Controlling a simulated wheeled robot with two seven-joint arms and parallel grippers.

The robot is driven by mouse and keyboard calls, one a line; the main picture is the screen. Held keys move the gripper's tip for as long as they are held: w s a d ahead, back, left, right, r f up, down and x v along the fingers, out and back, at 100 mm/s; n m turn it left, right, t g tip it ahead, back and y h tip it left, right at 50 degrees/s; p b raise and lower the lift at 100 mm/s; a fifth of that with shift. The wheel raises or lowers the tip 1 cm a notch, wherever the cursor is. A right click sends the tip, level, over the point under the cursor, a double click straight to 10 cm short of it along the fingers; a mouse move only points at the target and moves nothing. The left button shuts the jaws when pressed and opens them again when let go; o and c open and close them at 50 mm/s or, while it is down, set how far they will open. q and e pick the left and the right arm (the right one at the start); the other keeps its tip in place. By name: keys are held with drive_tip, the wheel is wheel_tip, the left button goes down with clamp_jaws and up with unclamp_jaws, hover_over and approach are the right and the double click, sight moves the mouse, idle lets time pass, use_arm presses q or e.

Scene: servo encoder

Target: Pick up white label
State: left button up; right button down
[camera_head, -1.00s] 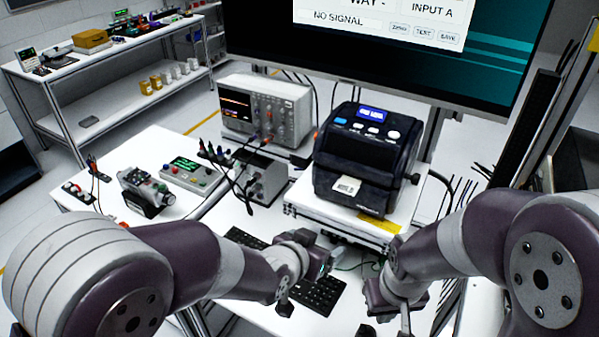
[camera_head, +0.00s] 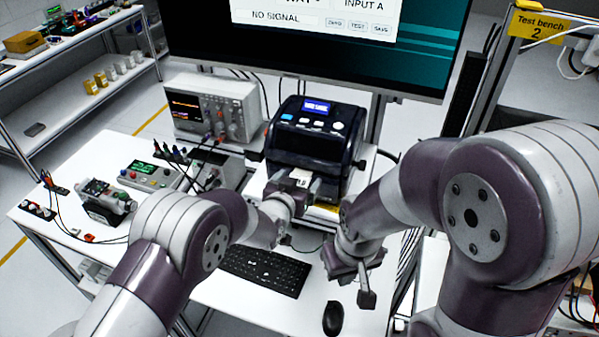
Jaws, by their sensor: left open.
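The white label (camera_head: 301,176) sticks out of the front of the dark label printer (camera_head: 315,142), low on its face. Part of the label is hidden by my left gripper. My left gripper (camera_head: 303,188) is right in front of the label, with its jaws open. I cannot tell whether the label lies between its fingers. My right gripper (camera_head: 352,278) hangs over the bench to the right of the keyboard, apart from the printer. Its fingers are too unclear to tell open from shut.
A keyboard (camera_head: 264,270) and a black mouse (camera_head: 333,318) lie in front of the printer. An oscilloscope (camera_head: 212,108) stands behind left. A green-screen box (camera_head: 150,174) and loose cables are at left. A large monitor (camera_head: 420,60) stands behind.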

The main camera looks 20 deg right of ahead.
use_arm(q)
drive_tip(key=shift+w+f, duration=0.1)
drive_tip(key=shift+a, duration=0.2)
drive_tip(key=c, duration=0.9)
drive_tip(key=shift+c, duration=1.1)
drive_tip(key=shift+d, duration=0.1)
drive_tip(key=shift+r+b, duration=0.2)
drive_tip(key=shift+b, duration=0.1)
wheel_tip(320, 180, up, 10)
drive_tip(key=b, duration=0.4)
